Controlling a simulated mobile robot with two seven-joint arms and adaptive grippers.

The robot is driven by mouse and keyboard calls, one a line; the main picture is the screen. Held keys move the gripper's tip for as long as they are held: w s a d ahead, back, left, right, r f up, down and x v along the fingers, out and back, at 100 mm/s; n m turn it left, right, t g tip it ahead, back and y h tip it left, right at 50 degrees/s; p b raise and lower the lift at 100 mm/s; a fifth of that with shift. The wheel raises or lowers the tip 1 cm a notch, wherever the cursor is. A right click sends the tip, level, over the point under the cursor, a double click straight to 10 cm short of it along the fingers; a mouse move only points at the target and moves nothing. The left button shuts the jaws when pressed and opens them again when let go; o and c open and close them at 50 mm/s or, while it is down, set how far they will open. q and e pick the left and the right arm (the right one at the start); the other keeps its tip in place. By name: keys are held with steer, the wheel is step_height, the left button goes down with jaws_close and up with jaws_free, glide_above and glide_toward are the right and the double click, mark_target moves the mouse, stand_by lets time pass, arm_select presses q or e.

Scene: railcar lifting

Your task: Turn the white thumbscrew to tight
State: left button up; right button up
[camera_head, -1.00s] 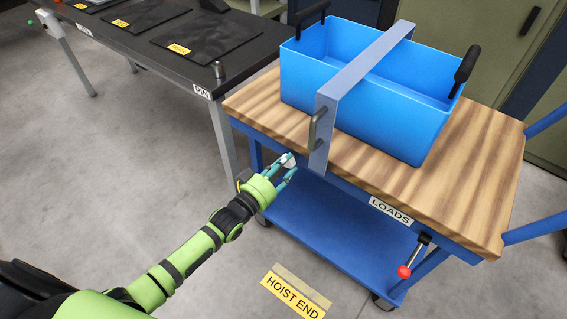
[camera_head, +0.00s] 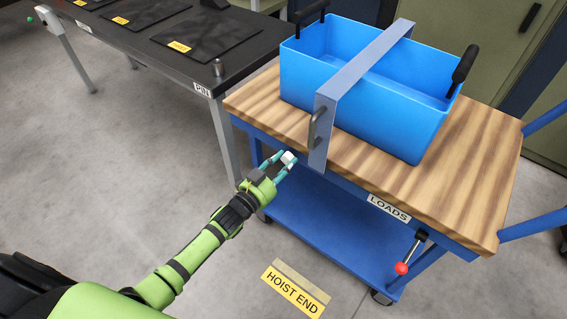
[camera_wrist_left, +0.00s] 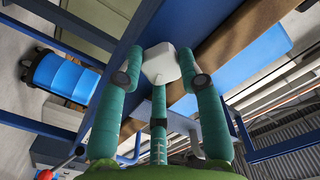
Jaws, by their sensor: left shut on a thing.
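The white thumbscrew (camera_head: 288,157) sits at the front edge of the wood-topped cart, just left of the grey strap's lower end. My left gripper (camera_head: 284,163) is at it, with its teal fingers shut on it. In the left wrist view the thumbscrew (camera_wrist_left: 160,64) shows as a white block with rounded corners, between the tips of my left gripper (camera_wrist_left: 161,78). It looks tilted there, and its shaft is hidden. My right gripper is in no view.
A blue bin (camera_head: 370,120) with black handles stands on the cart (camera_head: 465,200), under a grey strap (camera_head: 350,75) with a metal handle. A red-knobbed lever (camera_head: 402,268) hangs at the cart's front right. A dark table (camera_head: 110,45) stands at the back left. The floor at left is clear.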

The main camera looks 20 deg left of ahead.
arm_select(q)
steer(key=shift+w+a+r+m, duration=0.15)
steer(key=shift+a+m, duration=0.05)
steer(key=shift+m, duration=0.4)
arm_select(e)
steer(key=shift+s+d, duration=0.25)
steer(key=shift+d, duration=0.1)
arm_select(q)
steer(key=o, duration=1.1)
steer(key=shift+s, duration=0.25)
steer(key=v, duration=1.1)
steer(key=shift+s+a, duration=0.1)
steer(key=shift+s, duration=0.2)
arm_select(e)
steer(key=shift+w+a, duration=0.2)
